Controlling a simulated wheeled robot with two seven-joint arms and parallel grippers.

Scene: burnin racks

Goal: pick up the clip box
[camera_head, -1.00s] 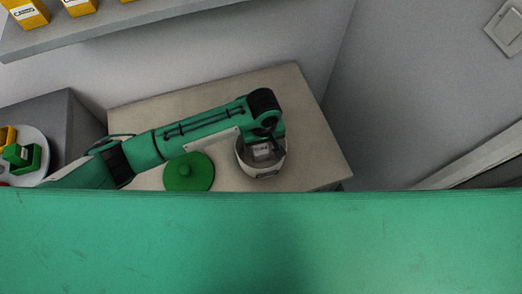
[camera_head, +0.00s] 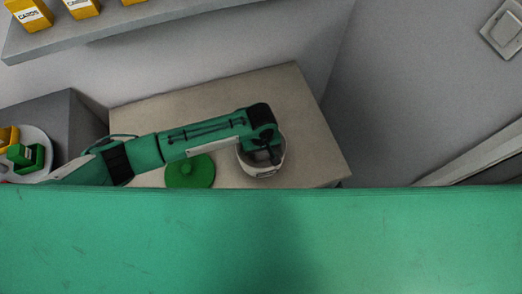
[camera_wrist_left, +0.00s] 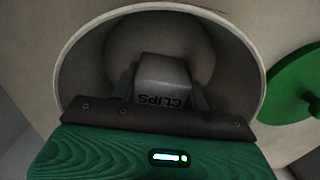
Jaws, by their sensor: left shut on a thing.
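The clip box is a small pale box marked "CLIPS" (camera_wrist_left: 163,78), seen in the left wrist view inside a round white pot (camera_wrist_left: 236,70). The pot also stands on the table in the head view (camera_head: 264,171). My left gripper (camera_head: 270,158) reaches down into the pot. In the left wrist view its two fingers (camera_wrist_left: 163,92) sit on either side of the box, shut on it. In the head view the box is hidden under the gripper. My right gripper is not in view.
A green round lid (camera_head: 190,172) with a knob lies on the table (camera_head: 215,100), left of the pot. A plate (camera_head: 37,140) with green and yellow boxes stands further left. A shelf (camera_head: 90,28) holds yellow card boxes above. The table's right part is clear.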

